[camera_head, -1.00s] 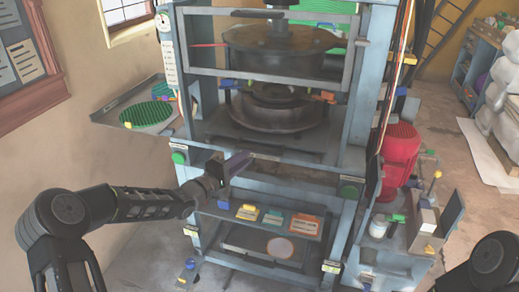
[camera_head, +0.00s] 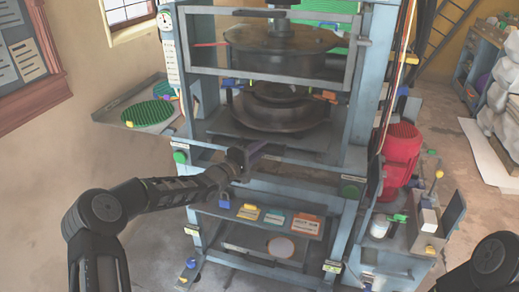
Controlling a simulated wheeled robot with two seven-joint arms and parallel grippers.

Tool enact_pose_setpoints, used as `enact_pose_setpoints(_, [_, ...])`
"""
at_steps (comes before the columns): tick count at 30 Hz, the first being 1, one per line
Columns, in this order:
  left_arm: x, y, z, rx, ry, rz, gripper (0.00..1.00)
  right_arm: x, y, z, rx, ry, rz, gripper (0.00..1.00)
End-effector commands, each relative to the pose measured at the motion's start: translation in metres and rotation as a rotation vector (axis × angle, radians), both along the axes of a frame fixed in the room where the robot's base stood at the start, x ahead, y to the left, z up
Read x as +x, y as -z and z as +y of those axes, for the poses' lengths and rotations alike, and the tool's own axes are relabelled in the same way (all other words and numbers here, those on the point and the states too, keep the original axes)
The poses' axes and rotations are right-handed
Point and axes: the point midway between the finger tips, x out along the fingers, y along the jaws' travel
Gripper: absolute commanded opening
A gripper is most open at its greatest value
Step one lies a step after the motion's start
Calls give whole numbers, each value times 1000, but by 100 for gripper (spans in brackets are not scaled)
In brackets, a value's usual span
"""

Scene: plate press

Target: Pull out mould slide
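The mould slide (camera_head: 222,127) is a flat grey plate inside the blue press frame, with a round dark mould (camera_head: 282,112) on it. My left gripper (camera_head: 256,150) is at the front edge of the slide, near the middle of the press opening. Its dark purple fingers point up and to the right and overlap the slide's front edge in the picture. I cannot tell whether they touch it or are closed on a handle. Only a dark joint of my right arm shows at the lower right; its gripper is out of view.
A side tray (camera_head: 112,112) with green discs stands left. A red motor (camera_head: 401,155) and a cluttered bench stand right.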

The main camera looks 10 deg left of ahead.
Motion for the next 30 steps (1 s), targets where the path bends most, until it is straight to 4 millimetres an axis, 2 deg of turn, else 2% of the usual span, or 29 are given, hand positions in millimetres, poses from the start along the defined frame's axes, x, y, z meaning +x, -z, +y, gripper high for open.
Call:
enact_pose_setpoints(2, [0, 0, 0, 0, 0, 0, 21, 0, 0, 0, 0, 0, 0, 36])
enact_pose_setpoints(10, [0, 0, 0, 0, 0, 0, 0, 0, 0, 0, 0, 0, 0, 36])
enact_pose_setpoints(30, [0, 1, 1, 0, 0, 1, 0, 0, 0, 0, 0, 0, 0, 36])
